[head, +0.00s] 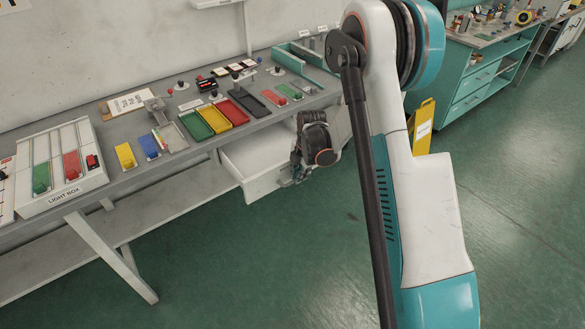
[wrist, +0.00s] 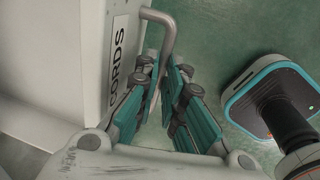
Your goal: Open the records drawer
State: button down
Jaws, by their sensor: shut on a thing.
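The white records drawer (head: 262,162) is pulled out from under the grey bench in the head view, and its inside shows from above. In the wrist view its front (wrist: 118,22) carries a label partly reading "CORDS", the rest hidden by my gripper. A grey bar handle (wrist: 166,30) stands out from that front. My gripper (wrist: 166,78) is shut on the handle, with its teal-and-grey fingers on either side of it. In the head view my gripper (head: 290,181) is at the drawer's front, partly hidden by my wrist.
The bench (head: 135,182) holds red, green and yellow trays, small tools and a light box (head: 62,165). A yellow sign (head: 421,128) stands on the floor behind my arm. The green floor (head: 250,270) before the drawer is clear.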

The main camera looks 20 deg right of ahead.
jog(key=shift+s+d, duration=0.1)
jog(key=shift+s, duration=0.15)
jog(key=c, duration=2)
grip_release()
jog(key=shift+o, duration=0.2)
notch_tip(320, 180, up, 12)
jog(key=s, duration=0.2)
jog(key=shift+d, duration=0.35)
jog(key=shift+f, duration=0.1)
